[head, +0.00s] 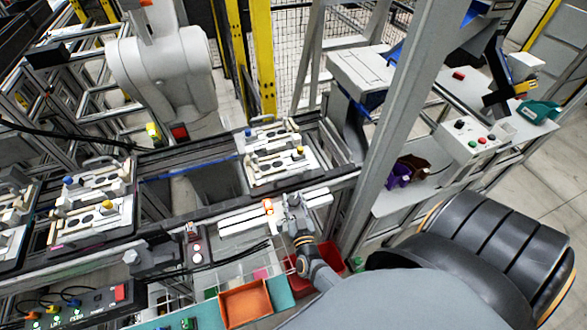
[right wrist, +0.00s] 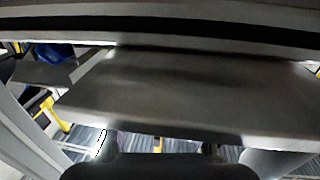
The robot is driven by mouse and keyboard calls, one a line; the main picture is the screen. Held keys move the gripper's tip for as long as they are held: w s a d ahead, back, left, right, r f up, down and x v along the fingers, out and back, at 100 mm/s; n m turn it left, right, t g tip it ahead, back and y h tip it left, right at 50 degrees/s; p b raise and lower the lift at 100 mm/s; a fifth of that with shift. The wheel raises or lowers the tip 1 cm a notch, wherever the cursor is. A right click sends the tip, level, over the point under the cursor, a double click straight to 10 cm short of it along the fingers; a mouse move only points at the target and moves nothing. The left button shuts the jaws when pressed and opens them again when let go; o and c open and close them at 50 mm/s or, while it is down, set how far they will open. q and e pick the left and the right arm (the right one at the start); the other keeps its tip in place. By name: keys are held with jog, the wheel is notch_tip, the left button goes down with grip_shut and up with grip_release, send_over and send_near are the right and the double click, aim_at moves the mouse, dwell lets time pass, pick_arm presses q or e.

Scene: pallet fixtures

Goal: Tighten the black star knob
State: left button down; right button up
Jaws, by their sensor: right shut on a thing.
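My right gripper (head: 293,204) is at the white slotted rail (head: 240,225) on the front edge of the conveyor frame, pointing away from me. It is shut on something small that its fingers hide. I cannot make out the black star knob in either view, so I cannot tell whether it is the thing held. In the right wrist view, a broad grey metal surface (right wrist: 190,90) fills the picture close to the camera, and dark gripper parts cover the bottom edge. My left gripper is out of view.
A pallet fixture (head: 278,155) with blue and yellow knobs sits on the conveyor behind the gripper. A lit orange lamp (head: 267,207) is just left of the gripper. An orange tray (head: 244,303) and a red bin (head: 330,257) lie nearer. A grey post (head: 390,140) rises at the right.

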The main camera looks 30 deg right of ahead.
aim_at(295, 206)
jog(key=shift+r, duration=0.1)
jog(key=o, duration=1.2)
jog(key=shift+w, duration=0.1)
jog(key=v, duration=0.7)
jog(key=shift+s, duration=0.35)
jog(key=shift+w, duration=0.1)
